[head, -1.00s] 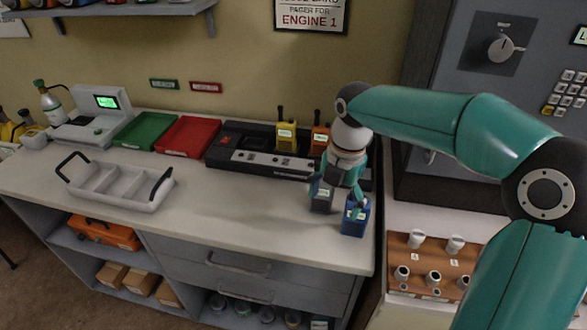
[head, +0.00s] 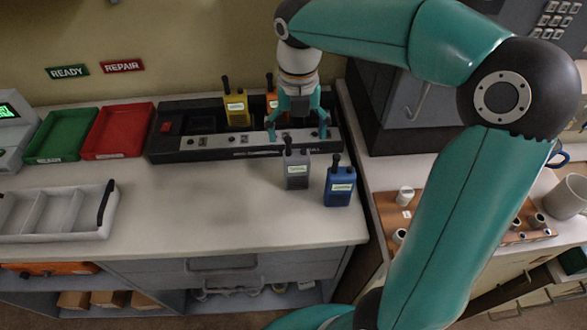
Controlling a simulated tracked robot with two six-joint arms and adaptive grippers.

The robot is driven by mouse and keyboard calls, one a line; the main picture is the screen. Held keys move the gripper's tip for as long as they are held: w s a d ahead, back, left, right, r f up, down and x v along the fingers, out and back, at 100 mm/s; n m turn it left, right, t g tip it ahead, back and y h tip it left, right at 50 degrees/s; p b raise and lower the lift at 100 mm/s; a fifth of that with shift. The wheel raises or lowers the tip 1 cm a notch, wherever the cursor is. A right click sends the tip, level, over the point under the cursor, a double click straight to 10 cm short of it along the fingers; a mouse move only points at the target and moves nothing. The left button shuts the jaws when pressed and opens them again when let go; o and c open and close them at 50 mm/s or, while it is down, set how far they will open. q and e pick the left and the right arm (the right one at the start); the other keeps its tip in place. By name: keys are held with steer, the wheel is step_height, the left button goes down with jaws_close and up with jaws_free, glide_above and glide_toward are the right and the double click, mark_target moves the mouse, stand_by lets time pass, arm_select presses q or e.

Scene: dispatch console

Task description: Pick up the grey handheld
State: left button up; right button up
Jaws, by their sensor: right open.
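The grey handheld (head: 297,172) stands upright on the white counter, in front of the black charging rack (head: 213,143). The blue handheld (head: 340,188) stands upright just right of it. My right gripper (head: 298,132) is open, fingers pointing down, above and behind the grey handheld, over the right part of the rack. Nothing shows between its fingers, and it appears apart from the grey handheld. A yellow handheld (head: 236,109) and an orange handheld (head: 271,98) stand in the rack; the orange one is partly hidden by my gripper. My left gripper is not in view.
A green tray (head: 62,157) and a red tray (head: 118,155) sit left of the rack. A white divided carrier (head: 55,236) stands at the front left. The counter between the carrier and the grey handheld is clear. A brown peg board (head: 383,203) is at right.

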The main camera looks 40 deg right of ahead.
mark_target(296, 154)
step_height(296, 154, down, 3)
steer(key=shift+s+r, duration=0.1)
steer(key=shift+r, duration=0.05)
steer(key=shift+a+f+p, duration=0.15)
steer(key=shift+f+p, duration=0.05)
steer(key=shift+f, duration=1.15)
steer(key=shift+a+f+p, duration=0.1)
steer(key=shift+f+p, duration=0.1)
steer(key=shift+f, duration=1.1)
steer(key=shift+c, duration=0.3)
steer(key=c, duration=1.4)
steer(key=shift+r, duration=0.1)
